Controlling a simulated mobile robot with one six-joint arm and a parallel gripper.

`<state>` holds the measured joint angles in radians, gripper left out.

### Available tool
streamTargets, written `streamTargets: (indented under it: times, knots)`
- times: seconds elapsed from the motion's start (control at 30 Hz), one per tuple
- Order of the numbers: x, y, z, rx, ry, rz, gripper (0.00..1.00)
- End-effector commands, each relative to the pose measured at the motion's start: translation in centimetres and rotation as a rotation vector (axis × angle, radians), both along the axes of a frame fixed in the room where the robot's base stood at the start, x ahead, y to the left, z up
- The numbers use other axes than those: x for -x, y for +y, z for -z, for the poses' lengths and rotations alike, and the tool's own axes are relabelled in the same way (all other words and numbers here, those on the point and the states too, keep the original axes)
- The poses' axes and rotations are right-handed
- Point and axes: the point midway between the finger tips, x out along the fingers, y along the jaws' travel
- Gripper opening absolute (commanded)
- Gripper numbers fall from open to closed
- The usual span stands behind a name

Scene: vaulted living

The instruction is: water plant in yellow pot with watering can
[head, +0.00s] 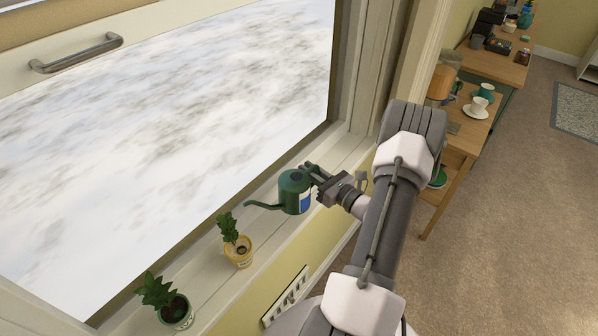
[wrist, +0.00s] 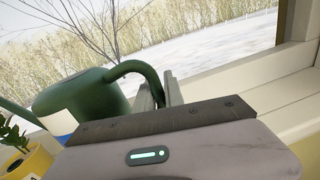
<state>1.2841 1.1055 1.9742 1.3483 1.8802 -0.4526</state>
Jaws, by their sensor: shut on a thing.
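A green watering can (head: 295,193) with a white and blue label is at the window sill, its spout pointing left toward the yellow pot. My gripper (head: 314,172) is shut on the can's handle. In the wrist view the can (wrist: 85,103) shows beside the gripper (wrist: 160,95), with its curved handle running between the fingers. The yellow pot (head: 239,254) holds a small leafy plant (head: 229,228) and stands on the sill left of the can, apart from the spout tip. The yellow pot also shows in the wrist view (wrist: 30,163) at lower left. I cannot tell whether the can touches the sill.
A second plant in a pale greenish pot (head: 176,312) stands further left on the sill (head: 205,268). The window glass lies behind. A wooden table (head: 470,135) with a cup and saucer (head: 476,108) is at right.

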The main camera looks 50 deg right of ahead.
Motion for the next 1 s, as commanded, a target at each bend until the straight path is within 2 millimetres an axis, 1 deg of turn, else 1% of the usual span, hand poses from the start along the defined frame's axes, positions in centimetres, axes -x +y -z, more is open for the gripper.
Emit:
streamTargets:
  times: [0.37,1.0]
  knots:
    - [0.0,0.0,0.1,0.004,-0.001,-0.004,0.0]
    - [-0.2,2.1,0.6,0.13,0.015,-0.004,0.0]
